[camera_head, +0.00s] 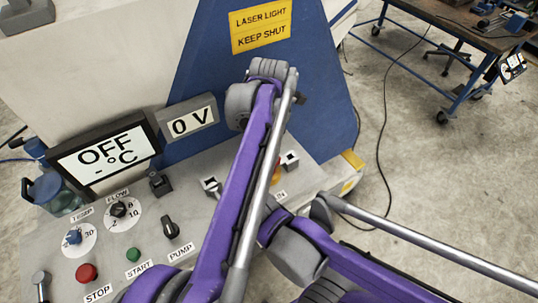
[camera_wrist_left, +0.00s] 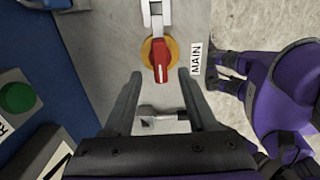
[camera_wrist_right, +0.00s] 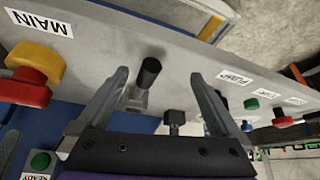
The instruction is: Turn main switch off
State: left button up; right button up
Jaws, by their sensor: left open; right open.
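The main switch (camera_wrist_left: 160,58) is a red handle on a round yellow base, beside a "MAIN" label (camera_wrist_left: 196,58) in the left wrist view. Its handle points down towards my left gripper (camera_wrist_left: 160,80). That gripper is open, its fingers on either side of the handle's line with gaps; I cannot tell how deep they reach. The switch also shows at the left of the right wrist view (camera_wrist_right: 28,75). My right gripper (camera_wrist_right: 160,76) is open, away from the switch, with a black-tipped lever (camera_wrist_right: 148,72) between its fingers in the picture. In the head view my arms hide most of the switch.
My right arm stands close beside the switch.

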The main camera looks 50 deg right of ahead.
aim_at(269, 161)
jog(key=shift+w+r, duration=0.2)
jog(key=shift+r, duration=0.25)
pick_arm(q)
notch_tip(269, 161, up, 6)
jog(key=shift+f, duration=0.2)
